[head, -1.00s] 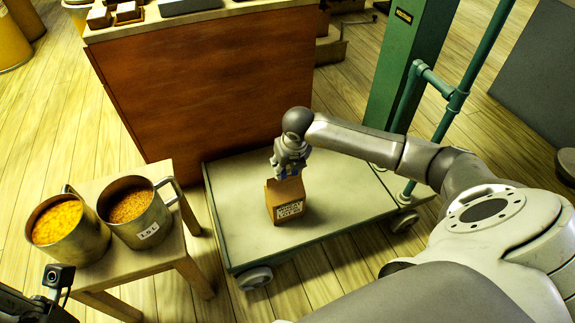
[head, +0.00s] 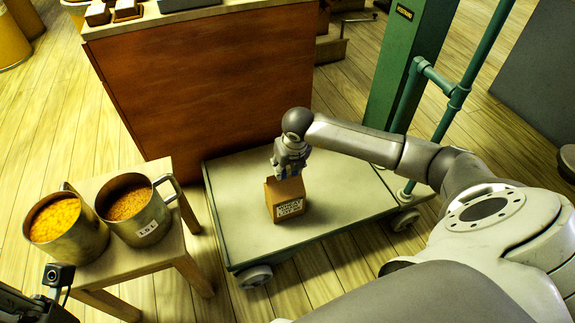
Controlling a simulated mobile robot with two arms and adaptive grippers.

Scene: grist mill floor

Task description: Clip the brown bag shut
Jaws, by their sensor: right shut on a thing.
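The brown bag (head: 286,203) stands upright on the flat cart, with a white printed label on its front. My right gripper (head: 288,172) points down at the bag's top edge. It is shut on a small blue clip, of which only a little blue shows between the fingers. The fingers hide most of the clip and part of the bag's top, so I cannot tell whether the clip grips the bag's fold.
The cart (head: 345,205) has a bare deck around the bag and a green handle frame at right. A wooden stool (head: 165,262) at left holds two metal jugs of grain (head: 70,225). A brown counter (head: 205,95) stands behind the cart.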

